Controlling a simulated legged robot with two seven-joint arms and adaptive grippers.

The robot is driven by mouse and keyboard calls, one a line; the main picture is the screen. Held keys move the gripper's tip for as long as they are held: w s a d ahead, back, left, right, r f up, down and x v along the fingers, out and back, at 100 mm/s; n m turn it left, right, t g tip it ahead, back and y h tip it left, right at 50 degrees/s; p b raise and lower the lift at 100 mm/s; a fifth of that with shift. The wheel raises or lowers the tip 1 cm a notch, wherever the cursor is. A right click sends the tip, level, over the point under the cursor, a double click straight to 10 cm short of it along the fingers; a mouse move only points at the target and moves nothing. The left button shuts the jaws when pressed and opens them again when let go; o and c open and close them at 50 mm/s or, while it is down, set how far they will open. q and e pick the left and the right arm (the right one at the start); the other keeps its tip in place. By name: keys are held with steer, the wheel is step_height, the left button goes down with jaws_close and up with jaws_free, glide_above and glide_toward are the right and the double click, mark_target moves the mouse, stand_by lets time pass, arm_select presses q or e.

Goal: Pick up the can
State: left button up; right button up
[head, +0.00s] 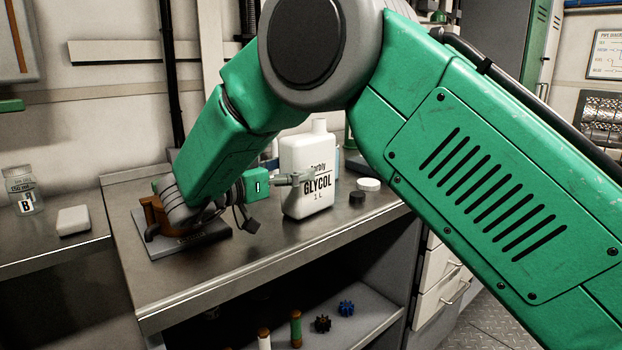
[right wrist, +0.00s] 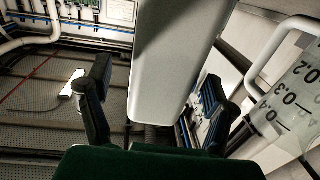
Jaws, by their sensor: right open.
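The can appears to be the white container labelled GLYCOL (head: 318,190), upright on the metal bench in the head view. My right arm reaches over the bench from the right. Its gripper (head: 270,198) is open at the can's left side, with one finger overlapping the can's edge; contact cannot be told. In the right wrist view, a large pale body, probably the can (right wrist: 172,70), fills the space between the open dark fingers of the right gripper (right wrist: 160,105). My left gripper is not in view.
A brown fixture on a grey plate (head: 190,243) stands left of the can. A white lid (head: 369,184) and a black cap (head: 357,199) lie to its right. A clear graduated vessel (right wrist: 293,98) is at the right wrist view's right. The bench front (head: 250,255) is clear.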

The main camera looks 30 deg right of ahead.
steer(key=shift+w+d+f+b, duration=0.1)
steer(key=shift+w+d+b, duration=0.1)
steer(key=shift+d+b, duration=0.2)
steer(key=shift+w+d+b, duration=0.3)
steer(key=shift+d+b, duration=0.05)
steer(key=shift+d, duration=1.5)
steer(key=c, duration=0.4)
steer(key=shift+f, duration=0.1)
steer(key=c, duration=1.2)
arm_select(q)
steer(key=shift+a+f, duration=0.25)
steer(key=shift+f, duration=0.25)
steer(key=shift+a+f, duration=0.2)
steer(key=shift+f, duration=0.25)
arm_select(e)
steer(key=shift+w+a, duration=0.1)
steer(key=shift+a, duration=0.35)
